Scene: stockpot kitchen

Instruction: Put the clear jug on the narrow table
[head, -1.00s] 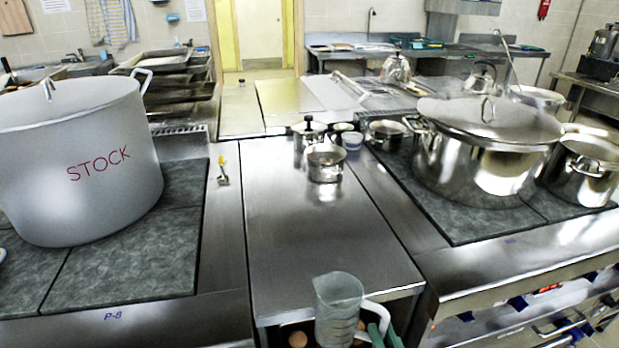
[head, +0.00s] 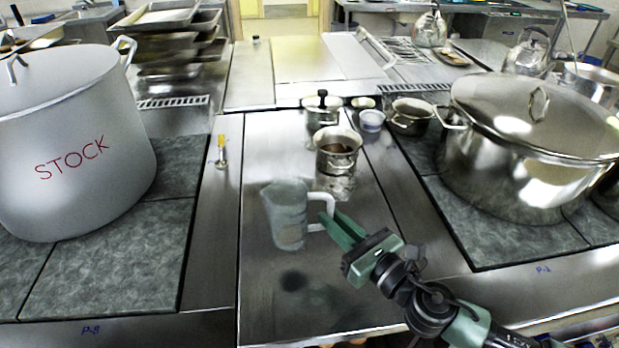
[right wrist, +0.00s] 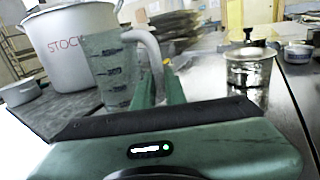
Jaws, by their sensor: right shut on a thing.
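The clear jug (head: 287,215) is a translucent measuring jug with a white handle, held upright above the narrow table. A dark shadow lies on the steel top below it, so it seems to be off the surface. My right gripper (head: 334,227) comes in from the lower right and is shut on the jug's handle. The jug (right wrist: 108,70) and handle also show in the right wrist view, at the green fingers (right wrist: 160,88). The narrow table (head: 262,300) is the steel top between the two stoves. My left gripper is not in view.
A large STOCK pot (head: 75,150) is at left and a big lidded pot (head: 520,160) at right. The table's front part is clear.

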